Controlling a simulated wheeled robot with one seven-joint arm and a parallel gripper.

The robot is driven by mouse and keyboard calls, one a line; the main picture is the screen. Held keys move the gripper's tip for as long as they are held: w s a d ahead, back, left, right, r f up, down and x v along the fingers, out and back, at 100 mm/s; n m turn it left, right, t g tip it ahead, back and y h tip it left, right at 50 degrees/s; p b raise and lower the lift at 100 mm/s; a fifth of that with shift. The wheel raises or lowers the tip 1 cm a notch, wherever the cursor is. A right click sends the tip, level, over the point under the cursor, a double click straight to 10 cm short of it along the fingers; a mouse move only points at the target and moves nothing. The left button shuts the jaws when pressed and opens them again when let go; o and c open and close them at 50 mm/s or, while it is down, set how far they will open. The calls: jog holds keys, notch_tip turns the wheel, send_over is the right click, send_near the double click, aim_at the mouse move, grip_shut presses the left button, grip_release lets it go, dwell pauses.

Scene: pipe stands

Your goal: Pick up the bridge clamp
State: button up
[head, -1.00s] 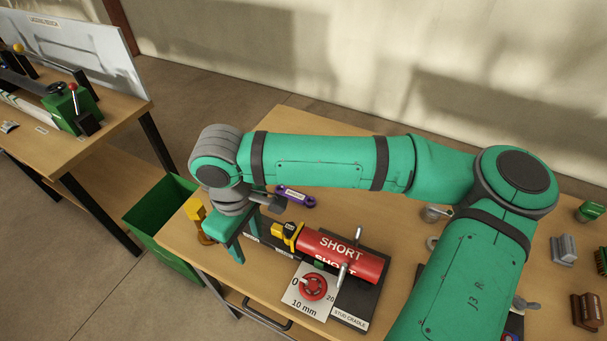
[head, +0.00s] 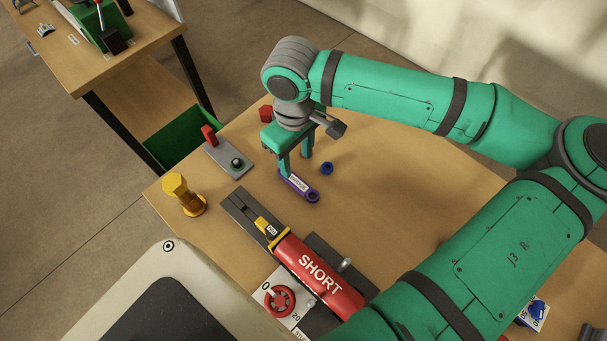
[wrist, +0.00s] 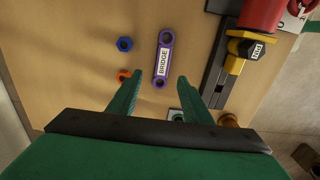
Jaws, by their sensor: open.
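The bridge clamp (head: 299,187) is a purple bar with a ring at each end and a white label. It lies flat on the wooden table beyond the red cylinder. In the wrist view the bridge clamp (wrist: 162,60) reads "BRIDGE" and lies beyond my fingertips, roughly in line with the gap between them. My gripper (head: 295,164) is open and points down above the bridge clamp. In the head view the fingers hide part of the clamp's far side.
A blue nut (head: 327,168) lies right of the clamp. The red "SHORT" cylinder (head: 318,275) sits in a dark cradle nearer me. A yellow bolt-like piece (head: 183,195) stands at the left edge. A grey plate (head: 229,158) with a red piece and green knob lies left. An orange nut (wrist: 124,76) lies nearby.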

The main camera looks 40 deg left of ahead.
aim_at(297, 182)
jog(key=f, duration=0.3)
jog(key=shift+s+f, duration=0.15)
jog(key=shift+s, duration=0.1)
jog(key=shift+d+f, duration=0.15)
jog(key=shift+f, duration=2.6)
grip_shut()
